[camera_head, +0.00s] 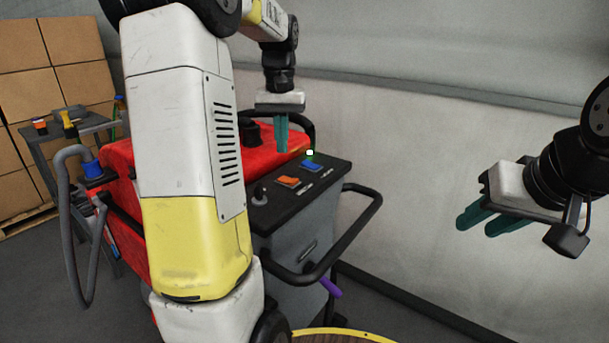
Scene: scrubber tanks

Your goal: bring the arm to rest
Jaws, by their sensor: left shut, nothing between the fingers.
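My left arm (180,150) comes in large from the left, white with a yellow band, and hides part of the red machine behind it. My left gripper (281,150) points down with its teal fingers together and nothing between them. In the picture it sits just above the dark control panel (325,185) of the red scrubber (118,155); whether it touches anything there I cannot tell. My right gripper (474,229) is at the right, over open floor beside the wall. Its two teal fingers are apart and empty, pointing left and down.
The panel bears an orange switch (289,182), a blue switch (312,165) and a black knob (259,195). A black handle bar (365,220) juts out in front. A grey hose (66,230), small cart (60,140) and stacked boxes (40,40) are left. A pale wall (430,120) stands behind.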

